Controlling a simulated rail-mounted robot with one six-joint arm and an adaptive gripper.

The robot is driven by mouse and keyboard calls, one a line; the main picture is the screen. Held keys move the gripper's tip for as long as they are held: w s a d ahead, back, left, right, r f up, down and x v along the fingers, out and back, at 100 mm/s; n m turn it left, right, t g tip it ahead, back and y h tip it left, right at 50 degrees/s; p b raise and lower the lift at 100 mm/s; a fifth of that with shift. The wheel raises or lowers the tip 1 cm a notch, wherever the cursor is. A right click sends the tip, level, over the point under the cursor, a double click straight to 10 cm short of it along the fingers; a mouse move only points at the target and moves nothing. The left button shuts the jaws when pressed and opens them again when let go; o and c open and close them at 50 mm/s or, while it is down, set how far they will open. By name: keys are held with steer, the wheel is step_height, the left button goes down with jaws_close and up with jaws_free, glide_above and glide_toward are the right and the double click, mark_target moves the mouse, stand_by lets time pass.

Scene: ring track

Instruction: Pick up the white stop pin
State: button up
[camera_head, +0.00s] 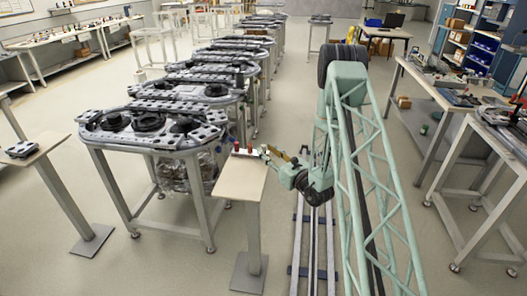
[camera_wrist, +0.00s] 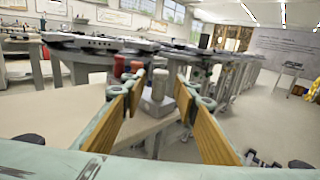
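The white stop pin (camera_wrist: 158,88) looks pale grey-white. It stands upright on a small pedestal table (camera_head: 241,178), between and slightly beyond my fingertips in the wrist view. In the head view a small pale spot beside my fingers may be its top, but it is too small to be sure. My gripper (camera_wrist: 159,86) is open, its two wood-coloured fingers apart on either side of the pin. I cannot tell whether either finger touches it. In the head view my gripper (camera_head: 274,155) is at the table's right edge.
Two red pins (camera_head: 236,145) stand on the same table, left of the white one; in the wrist view the red pins (camera_wrist: 120,66) are just beyond my left finger. A long row of frame tables (camera_head: 150,128) with dark parts stands behind. A workbench (camera_head: 440,95) is at right.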

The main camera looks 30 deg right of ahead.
steer(key=shift+w+a, duration=0.2)
steer(key=shift+w, duration=1.15)
steer(key=shift+c, duration=0.3)
steer(key=c, duration=0.8)
